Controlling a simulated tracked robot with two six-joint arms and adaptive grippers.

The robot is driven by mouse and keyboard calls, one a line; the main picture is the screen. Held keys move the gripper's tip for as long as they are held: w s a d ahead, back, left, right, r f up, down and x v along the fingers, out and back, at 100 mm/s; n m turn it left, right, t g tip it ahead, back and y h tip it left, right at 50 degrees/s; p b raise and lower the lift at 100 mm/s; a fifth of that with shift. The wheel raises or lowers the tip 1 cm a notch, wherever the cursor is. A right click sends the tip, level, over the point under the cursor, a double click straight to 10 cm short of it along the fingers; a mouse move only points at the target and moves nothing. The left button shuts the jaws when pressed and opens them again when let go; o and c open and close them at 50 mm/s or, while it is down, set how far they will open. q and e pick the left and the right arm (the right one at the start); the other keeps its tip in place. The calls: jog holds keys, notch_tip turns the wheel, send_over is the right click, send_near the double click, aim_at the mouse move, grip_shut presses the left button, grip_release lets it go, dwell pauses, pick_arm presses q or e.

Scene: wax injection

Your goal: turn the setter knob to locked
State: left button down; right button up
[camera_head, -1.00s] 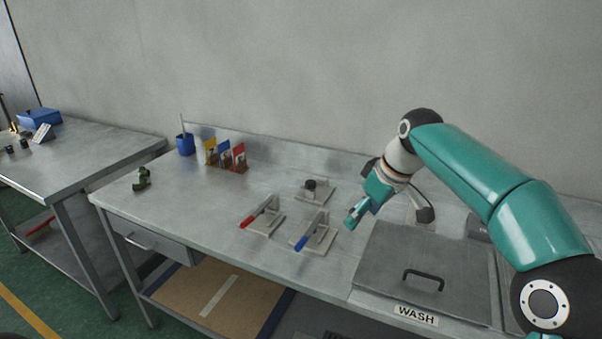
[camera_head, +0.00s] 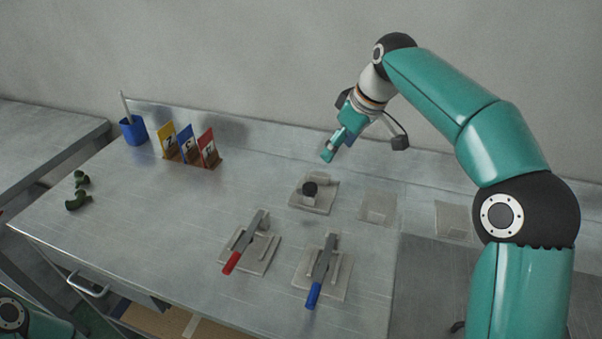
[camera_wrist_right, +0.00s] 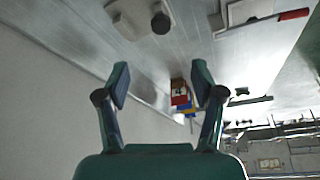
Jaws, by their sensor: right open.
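The setter knob (camera_head: 310,188) is a short black cylinder on a pale square plate near the back of the steel bench. It also shows at the top of the right wrist view (camera_wrist_right: 160,23). Its lock marking is too small to read. My right gripper (camera_head: 328,153) is above and behind the knob in the head view, apart from it. In the right wrist view its two fingers (camera_wrist_right: 161,82) are spread with nothing between them. Only part of my left arm shows, at the bottom left of the head view; its gripper is not seen.
A red-handled lever (camera_head: 232,262) and a blue-handled lever (camera_head: 314,293) stand on plates in front of the knob. Yellow, blue and red numbered cards (camera_head: 207,149) and a blue cup (camera_head: 133,130) stand at the back left. Small green parts (camera_head: 77,200) lie at the left.

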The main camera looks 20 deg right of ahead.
aim_at(311, 187)
jog(key=x, duration=1.6)
jog(key=shift+w+a+f, duration=0.25)
jog(key=shift+w, duration=0.05)
jog(key=c, duration=1.1)
jog(key=shift+b, duration=0.3)
